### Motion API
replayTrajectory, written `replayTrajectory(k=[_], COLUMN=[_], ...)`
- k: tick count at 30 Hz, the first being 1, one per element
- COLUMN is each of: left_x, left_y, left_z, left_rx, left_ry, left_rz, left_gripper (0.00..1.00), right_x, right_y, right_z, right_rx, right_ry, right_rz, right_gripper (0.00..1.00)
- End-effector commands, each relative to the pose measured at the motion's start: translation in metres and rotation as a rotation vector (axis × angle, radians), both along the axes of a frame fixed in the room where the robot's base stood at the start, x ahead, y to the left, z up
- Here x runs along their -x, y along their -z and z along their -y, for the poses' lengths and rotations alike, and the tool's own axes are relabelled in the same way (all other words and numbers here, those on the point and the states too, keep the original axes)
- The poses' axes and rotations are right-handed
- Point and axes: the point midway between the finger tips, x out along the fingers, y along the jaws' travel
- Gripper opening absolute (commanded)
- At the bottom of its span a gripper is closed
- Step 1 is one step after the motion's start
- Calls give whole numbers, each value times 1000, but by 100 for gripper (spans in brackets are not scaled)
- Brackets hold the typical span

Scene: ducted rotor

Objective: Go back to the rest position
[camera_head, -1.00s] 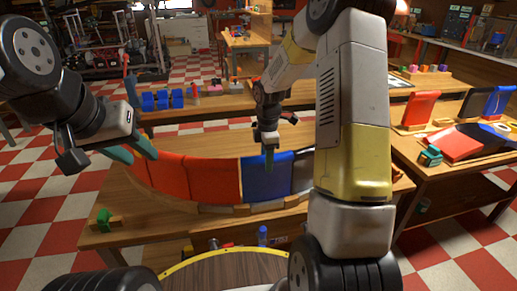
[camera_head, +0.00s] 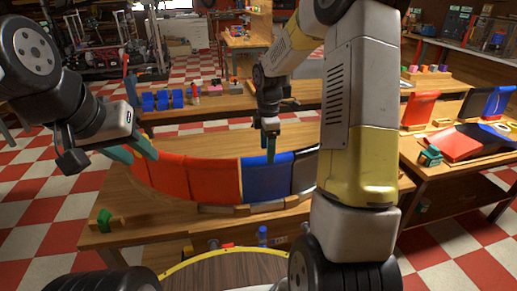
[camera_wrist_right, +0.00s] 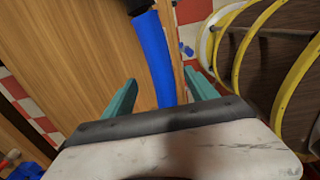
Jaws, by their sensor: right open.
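My right gripper (camera_head: 271,147) is open, with teal fingers, at the top edge of the blue panel (camera_head: 266,180) in the head view. In the right wrist view the fingers of my right gripper (camera_wrist_right: 160,92) are spread on either side of the blue panel (camera_wrist_right: 155,55), with gaps on both sides. My left gripper (camera_head: 134,155) is at the left, its teal fingers apart and empty, near the end of the curved panel row. Whether it touches the row is unclear.
Red panels (camera_head: 212,178) stand beside the blue one in a curved row on the wooden table (camera_head: 140,215). A green clamp (camera_head: 104,219) lies at its left. A yellow-rimmed round plate (camera_head: 225,253) is in front. A side bench at right holds a red part (camera_head: 466,143).

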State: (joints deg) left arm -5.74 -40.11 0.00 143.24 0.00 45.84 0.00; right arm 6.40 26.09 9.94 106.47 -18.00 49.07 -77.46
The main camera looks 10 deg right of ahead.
Motion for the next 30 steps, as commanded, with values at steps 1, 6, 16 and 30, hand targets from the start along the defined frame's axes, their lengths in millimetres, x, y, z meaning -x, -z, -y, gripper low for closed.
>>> replayTrajectory(k=[1, 6, 16, 30], left_x=[0, 0, 0, 0], left_y=[0, 0, 0, 0], left_z=[0, 0, 0, 0], left_rx=[0, 0, 0, 0], left_ry=[0, 0, 0, 0], left_rz=[0, 0, 0, 0], left_gripper=[36, 36, 36, 36], right_x=[-1, 1, 62, 208], right_y=[-9, -27, -115, -189], right_z=[0, 0, -3, -16], right_rx=[0, -1, -53, -430], right_ry=[0, 8, 426, 1276], right_rz=[3, 4, 147, 293], right_gripper=[67, 67, 67, 67])
